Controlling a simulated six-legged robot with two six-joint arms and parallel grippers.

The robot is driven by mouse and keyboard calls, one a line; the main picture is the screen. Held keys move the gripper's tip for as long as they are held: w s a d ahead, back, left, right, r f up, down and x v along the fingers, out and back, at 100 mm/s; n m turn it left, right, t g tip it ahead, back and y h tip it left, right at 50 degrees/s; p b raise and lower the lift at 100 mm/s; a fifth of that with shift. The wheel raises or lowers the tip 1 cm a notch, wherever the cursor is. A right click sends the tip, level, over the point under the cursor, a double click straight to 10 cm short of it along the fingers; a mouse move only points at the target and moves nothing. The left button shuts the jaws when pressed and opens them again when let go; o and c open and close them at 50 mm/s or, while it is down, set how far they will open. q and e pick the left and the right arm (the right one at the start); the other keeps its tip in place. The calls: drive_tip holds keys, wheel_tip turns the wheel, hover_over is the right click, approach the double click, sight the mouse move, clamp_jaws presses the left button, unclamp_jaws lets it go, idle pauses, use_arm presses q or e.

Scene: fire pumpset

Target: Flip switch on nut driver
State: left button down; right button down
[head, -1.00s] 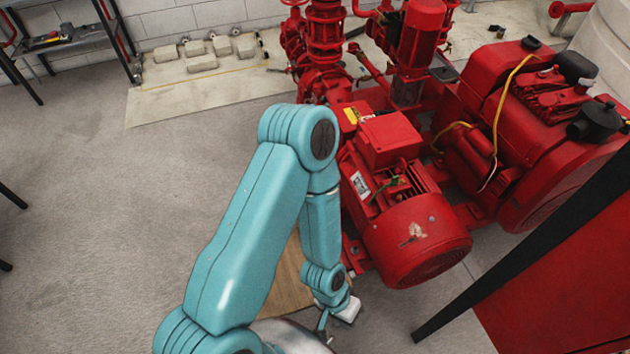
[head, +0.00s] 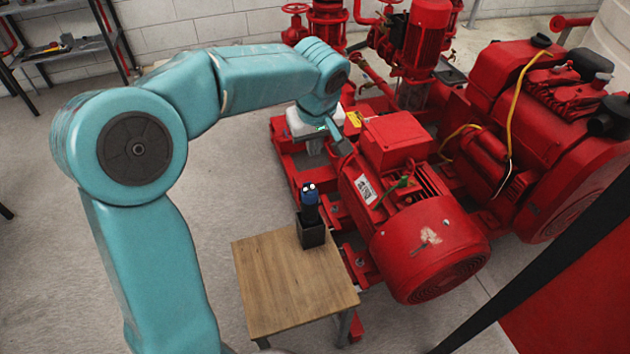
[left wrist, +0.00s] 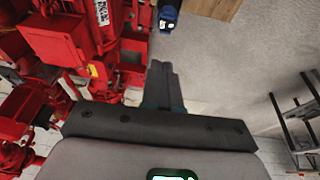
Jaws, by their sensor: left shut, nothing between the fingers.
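A dark blue and black nut driver (head: 309,200) stands upright in a small black holder (head: 312,235) on a wooden-topped table (head: 275,285). Two small bright spots show on its top. In the left wrist view the tool (left wrist: 167,17) is at the top edge, partly cut off, beside the tabletop (left wrist: 212,8). A switch cannot be made out. My left gripper (head: 341,147) is beyond and above the tool, beside the red motor, apart from the tool. Its fingers (left wrist: 162,80) are together and empty. My right gripper is not in view.
The red pumpset motor (head: 425,245) stands close to the right of the table. A red engine (head: 540,130) lies farther right. A dark shelf (head: 65,45) is at the back left. The floor left of the table is clear.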

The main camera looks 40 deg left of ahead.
use_arm(q)
drive_tip(key=b, duration=0.2)
approach(313, 186)
drive_tip(key=x, duration=0.5)
drive_tip(key=shift+w+a, duration=0.2)
drive_tip(key=shift+w, duration=0.05)
drive_tip(key=shift+w+f, duration=0.1)
drive_tip(key=shift+f, duration=0.6)
drive_tip(key=shift+d, duration=0.1)
drive_tip(key=shift+w+d+f+g+y, duration=0.1)
drive_tip(key=shift+w+f+g+y, duration=0.1)
drive_tip(key=shift+f+g+y, duration=0.15)
drive_tip(key=shift+s+b, duration=0.25)
drive_tip(key=shift+b, duration=0.1)
drive_tip(key=shift+s+a+r, duration=0.2)
drive_tip(key=shift+s+a, duration=0.2)
drive_tip(key=shift+s, duration=0.05)
drive_tip(key=shift+r, duration=0.1)
